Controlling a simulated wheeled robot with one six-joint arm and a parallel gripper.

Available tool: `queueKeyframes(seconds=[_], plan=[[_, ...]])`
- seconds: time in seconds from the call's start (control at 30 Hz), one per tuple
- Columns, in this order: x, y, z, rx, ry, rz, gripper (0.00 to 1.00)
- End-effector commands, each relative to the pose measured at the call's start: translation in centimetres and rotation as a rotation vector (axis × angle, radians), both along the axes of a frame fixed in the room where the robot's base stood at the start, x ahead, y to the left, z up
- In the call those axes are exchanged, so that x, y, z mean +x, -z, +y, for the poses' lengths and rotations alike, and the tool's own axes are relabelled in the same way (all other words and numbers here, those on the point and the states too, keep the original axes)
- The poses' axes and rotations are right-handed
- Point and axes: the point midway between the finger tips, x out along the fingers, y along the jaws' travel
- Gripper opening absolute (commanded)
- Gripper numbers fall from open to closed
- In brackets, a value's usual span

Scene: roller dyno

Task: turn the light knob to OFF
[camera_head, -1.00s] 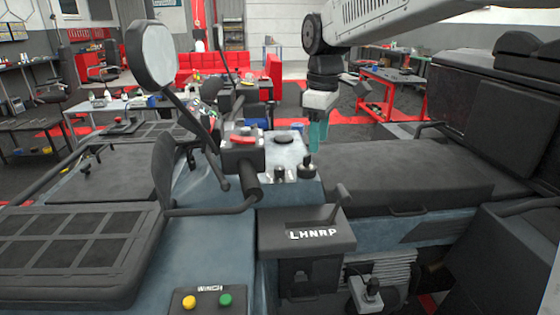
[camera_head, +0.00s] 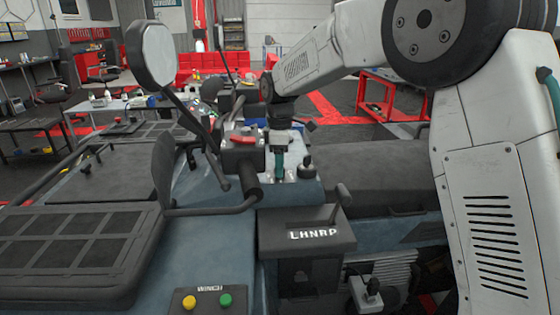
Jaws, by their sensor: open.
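The vehicle's control panel (camera_head: 292,181) stands at the middle of the head view. A small dark knob (camera_head: 307,171) sits at its right edge. In the earlier view another small knob stood just left of it; my gripper now hides that one. I cannot read any label to tell which is the light knob. My gripper (camera_head: 279,170) points down over the left knob's spot, its teal fingers at panel height. It is open. Whether the fingers are around the knob or touching it, I cannot tell.
A red switch (camera_head: 243,139) on a dark handlebar housing and a black grip (camera_head: 250,182) are close on the left. A gear lever box (camera_head: 306,233) marked LHNRP stands in front. A mirror (camera_head: 152,55) rises at left. The seat (camera_head: 380,165) lies to the right.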

Motion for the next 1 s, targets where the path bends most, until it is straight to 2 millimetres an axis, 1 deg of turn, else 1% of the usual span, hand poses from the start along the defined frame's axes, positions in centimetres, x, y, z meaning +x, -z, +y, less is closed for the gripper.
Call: queueKeyframes(seconds=[0.1, 0.33, 0.37, 0.4, 0.47, 0.5, 0.77, 1.0], plan=[[-0.02, 0.58, -0.02, 0.0, 0.0, 0.0, 0.51], [-0.01, 0.65, -0.02, 0.0, 0.001, 0.0, 0.51], [-0.01, 0.64, -0.02, 0.0, 0.001, 0.0, 0.45], [-0.01, 0.64, -0.02, 0.0, 0.001, 0.0, 0.34], [-0.01, 0.63, -0.02, 0.0, 0.001, 0.0, 0.17], [-0.01, 0.63, -0.02, 0.0, 0.001, 0.0, 0.06], [-0.01, 0.61, -0.02, 0.0, 0.012, 0.0, 0.06], [-0.02, 0.59, -0.02, 0.0, 0.1, 0.0, 0.06]])
